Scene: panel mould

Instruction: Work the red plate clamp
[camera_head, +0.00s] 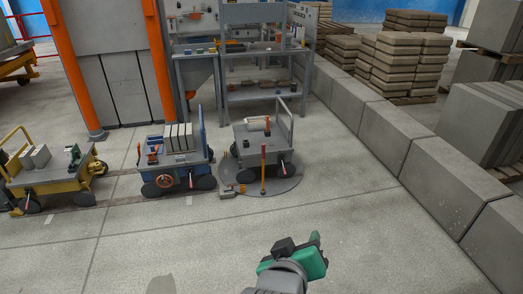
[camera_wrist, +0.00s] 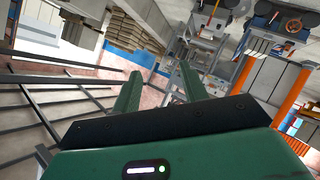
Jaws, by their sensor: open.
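A small red-orange device (camera_head: 153,154) sits on the left part of the blue cart (camera_head: 181,160), beside a row of upright grey plates (camera_head: 178,137). It may be the red plate clamp, but it is too small for me to tell its form or setting. My gripper (camera_head: 315,250) is in the lower middle of the head view, green, well apart from the carts and in front of them. In the wrist view its two green fingers (camera_wrist: 160,72) stand apart with nothing between them. The wrist view is tilted and shows no clear clamp.
A yellow cart (camera_head: 45,172) stands at left. Concrete blocks (camera_head: 385,135) line the right. A shelf rack (camera_head: 255,70) stands behind. The foreground floor is clear.

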